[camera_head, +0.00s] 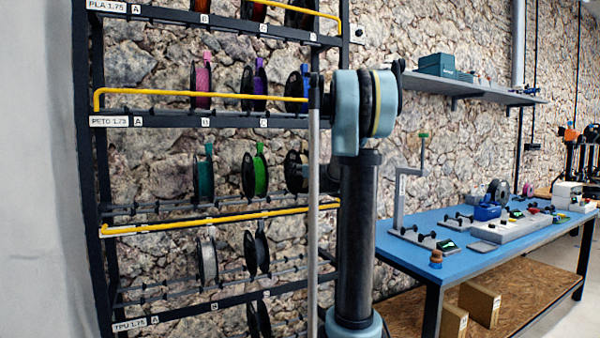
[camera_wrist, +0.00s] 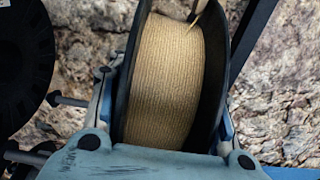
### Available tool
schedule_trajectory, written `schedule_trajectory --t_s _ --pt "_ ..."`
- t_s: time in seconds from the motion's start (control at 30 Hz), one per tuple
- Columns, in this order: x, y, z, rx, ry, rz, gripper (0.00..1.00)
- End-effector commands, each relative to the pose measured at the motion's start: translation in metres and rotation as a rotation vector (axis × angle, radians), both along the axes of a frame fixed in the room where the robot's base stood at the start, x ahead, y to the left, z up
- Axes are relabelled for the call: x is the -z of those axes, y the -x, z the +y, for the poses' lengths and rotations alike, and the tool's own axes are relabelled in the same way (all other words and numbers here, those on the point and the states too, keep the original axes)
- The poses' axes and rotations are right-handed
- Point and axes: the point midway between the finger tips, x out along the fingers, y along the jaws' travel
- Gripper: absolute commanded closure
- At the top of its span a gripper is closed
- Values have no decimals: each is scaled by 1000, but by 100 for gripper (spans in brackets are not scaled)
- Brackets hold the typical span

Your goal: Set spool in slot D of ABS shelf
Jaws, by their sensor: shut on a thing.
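In the wrist view a spool of tan filament (camera_wrist: 165,80) with black flanges sits between the two fingers of my gripper (camera_wrist: 166,100), which is shut on it. In the head view a black-and-tan spool (camera_head: 296,172) shows beside my arm, level with the teal and green spools; it looks like the held one. My gripper is mostly hidden behind my arm there. Whether the spool rests on the rods cannot be told. The rack (camera_head: 95,190) has readable PLA, PETG and TPU labels; I cannot read an ABS label.
A teal spool (camera_head: 203,175) and green spool (camera_head: 255,172) stand to the left on the same level. A black flange (camera_wrist: 25,60) is close left in the wrist view. Yellow bars (camera_head: 210,222) cross the rack. A blue workbench (camera_head: 440,268) stands right.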

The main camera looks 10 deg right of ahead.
Motion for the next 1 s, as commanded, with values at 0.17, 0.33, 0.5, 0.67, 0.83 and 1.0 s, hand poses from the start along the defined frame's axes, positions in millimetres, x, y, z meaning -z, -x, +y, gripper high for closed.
schedule_trajectory --t_s 0.17,0.33,0.5,0.67,0.83,1.0 --pt "0 0 0 0 -1 0 100" --pt "0 0 0 0 0 0 30" --pt "0 0 0 0 0 0 30" --pt "0 1 -1 1 0 0 30" --pt "0 12 -5 2 0 0 30" --pt "0 37 -13 2 0 0 30"
